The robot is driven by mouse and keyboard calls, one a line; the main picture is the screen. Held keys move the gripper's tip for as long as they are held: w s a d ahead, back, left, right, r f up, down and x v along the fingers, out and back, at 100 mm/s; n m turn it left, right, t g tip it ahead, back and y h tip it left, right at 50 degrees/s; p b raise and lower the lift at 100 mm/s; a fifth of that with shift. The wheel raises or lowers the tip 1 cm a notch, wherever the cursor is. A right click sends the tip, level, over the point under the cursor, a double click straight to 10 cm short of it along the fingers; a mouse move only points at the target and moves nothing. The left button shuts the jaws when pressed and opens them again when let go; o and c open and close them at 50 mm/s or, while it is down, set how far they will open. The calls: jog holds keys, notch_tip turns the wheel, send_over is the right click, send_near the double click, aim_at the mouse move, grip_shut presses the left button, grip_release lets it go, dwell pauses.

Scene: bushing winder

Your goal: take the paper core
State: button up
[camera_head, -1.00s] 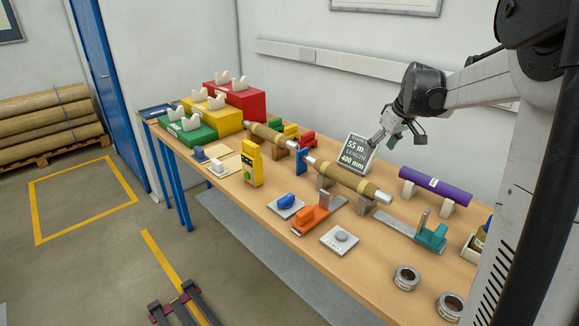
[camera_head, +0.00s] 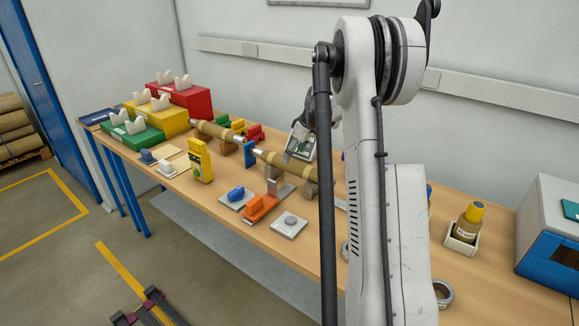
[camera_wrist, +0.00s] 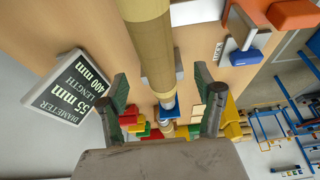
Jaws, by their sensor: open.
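A brown paper core (camera_head: 285,165) lies on a metal shaft across supports near the middle of the bench, its right end hidden by my arm. In the wrist view it (camera_wrist: 152,45) runs from the top edge down between my fingers. My gripper (camera_wrist: 160,75) is open, one finger on each side of the tube in that view; contact is not visible.
A dark sign (camera_wrist: 68,92) stands close beside the gripper. A blue block (camera_wrist: 169,108) sits near the shaft end. Green, yellow and red boxes (camera_head: 178,97) stand at the far left. Orange (camera_head: 260,207) and yellow (camera_head: 200,160) items are in front. My arm hides the right middle.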

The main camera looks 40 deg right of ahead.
aim_at(292, 160)
jog(key=shift+d+p+x, duration=0.15)
jog(key=shift+p+x, duration=0.1)
jog(key=shift+x, duration=1.45)
jog(key=shift+d+p+x, duration=0.15)
jog(key=shift+p+x, duration=0.1)
jog(key=shift+x, duration=1.45)
jog(key=shift+s, duration=0.1)
jog(key=shift+c, duration=0.5)
grip_shut()
